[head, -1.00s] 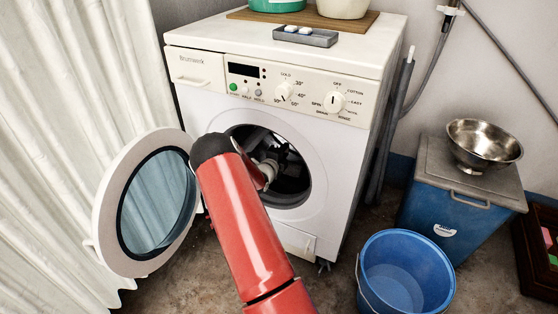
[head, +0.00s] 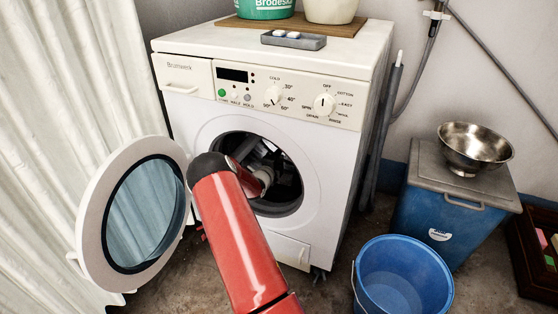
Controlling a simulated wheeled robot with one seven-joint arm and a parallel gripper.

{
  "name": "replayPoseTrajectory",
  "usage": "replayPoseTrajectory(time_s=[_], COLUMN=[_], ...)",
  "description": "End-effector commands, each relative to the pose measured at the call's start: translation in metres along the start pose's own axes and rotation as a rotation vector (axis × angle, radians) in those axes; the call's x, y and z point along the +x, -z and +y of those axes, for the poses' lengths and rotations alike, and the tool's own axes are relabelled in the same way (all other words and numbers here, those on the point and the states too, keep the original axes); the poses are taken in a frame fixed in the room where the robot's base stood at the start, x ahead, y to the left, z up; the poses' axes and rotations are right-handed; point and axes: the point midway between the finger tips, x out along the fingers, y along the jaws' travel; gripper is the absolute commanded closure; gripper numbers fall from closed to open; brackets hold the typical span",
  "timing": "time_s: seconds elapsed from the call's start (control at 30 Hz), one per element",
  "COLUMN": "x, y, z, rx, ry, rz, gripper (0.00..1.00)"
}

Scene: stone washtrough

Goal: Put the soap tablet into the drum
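The washing machine (head: 330,150) stands with its round door (head: 92,240) swung open to the left. Its dark drum (head: 290,195) shows through the opening. My red arm reaches to the opening, and my gripper (head: 272,162) is inside the drum mouth. My arm partly hides it, and its fingers are too dark and small to tell if they are open or hold anything. Small white-and-blue soap tablets (head: 279,33) lie in a grey tray (head: 310,43) on top of the machine. No tablet can be made out in the drum.
A wooden board (head: 345,29) with a green tub (head: 265,8) and a pale pot (head: 330,9) is on the machine top. A blue bucket (head: 375,290) and a blue bin (head: 420,215) with a steel bowl (head: 475,147) stand right. A white curtain (head: 50,120) hangs left.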

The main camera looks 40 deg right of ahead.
Motion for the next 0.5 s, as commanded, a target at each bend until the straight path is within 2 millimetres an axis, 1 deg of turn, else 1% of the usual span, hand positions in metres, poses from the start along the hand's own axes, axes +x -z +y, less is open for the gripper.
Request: replayPoseTrajectory(time_s=[0.27, 0.37, 0.5], x=[-0.002, -0.011, -0.035], y=[-0.001, -0.001, -0.002], z=[0.0, 0.0, -0.001], rx=[0.0, 0.0, -0.001], ry=[0.0, -0.001, -0.002], rz=[-0.001, -0.002, -0.003], gripper=[0.48, 0.48, 0.48])
